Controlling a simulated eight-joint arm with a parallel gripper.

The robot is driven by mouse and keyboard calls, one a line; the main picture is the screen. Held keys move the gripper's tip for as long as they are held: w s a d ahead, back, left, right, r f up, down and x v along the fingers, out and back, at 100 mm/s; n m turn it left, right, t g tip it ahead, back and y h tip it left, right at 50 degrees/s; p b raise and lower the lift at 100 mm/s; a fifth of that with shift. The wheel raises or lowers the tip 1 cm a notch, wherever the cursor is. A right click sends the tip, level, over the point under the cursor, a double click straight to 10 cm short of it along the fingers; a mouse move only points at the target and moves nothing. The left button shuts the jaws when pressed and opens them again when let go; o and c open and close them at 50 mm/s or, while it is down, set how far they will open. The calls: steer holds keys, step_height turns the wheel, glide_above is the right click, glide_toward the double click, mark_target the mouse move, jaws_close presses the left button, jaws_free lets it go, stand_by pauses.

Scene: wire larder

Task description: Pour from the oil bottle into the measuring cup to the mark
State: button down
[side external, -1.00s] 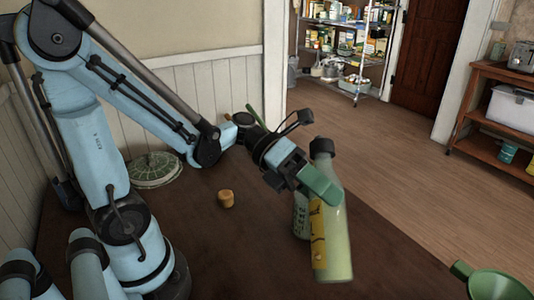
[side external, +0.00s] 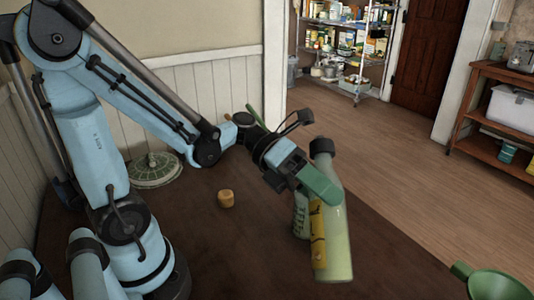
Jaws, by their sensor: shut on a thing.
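A tall bottle (side external: 336,245) of pale green liquid, with a dark top and a yellow label, stands nearly upright at the middle right of the side external view; I take it for the oil bottle. My gripper (side external: 320,185), with green fingers, is shut on its upper part. Whether its base touches the table cannot be told. Just behind its left side is a clear vessel with green print (side external: 300,215), partly hidden by the bottle and label. It may be the measuring cup; its fill level and mark cannot be made out.
A small tan stopper-like piece (side external: 226,199) lies on the dark table (side external: 215,255). A round pale green openwork object (side external: 155,170) is near the wall. A green funnel-like object (side external: 492,284) is at the lower right, cut by the frame. The table's middle is mostly clear.

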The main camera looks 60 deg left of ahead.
steer(key=shift+s+d+f+n+h, duration=0.1)
steer(key=shift+d+f+n+h, duration=0.15)
steer(key=shift+n+h, duration=0.3)
stand_by(5.6)
stand_by(0.6)
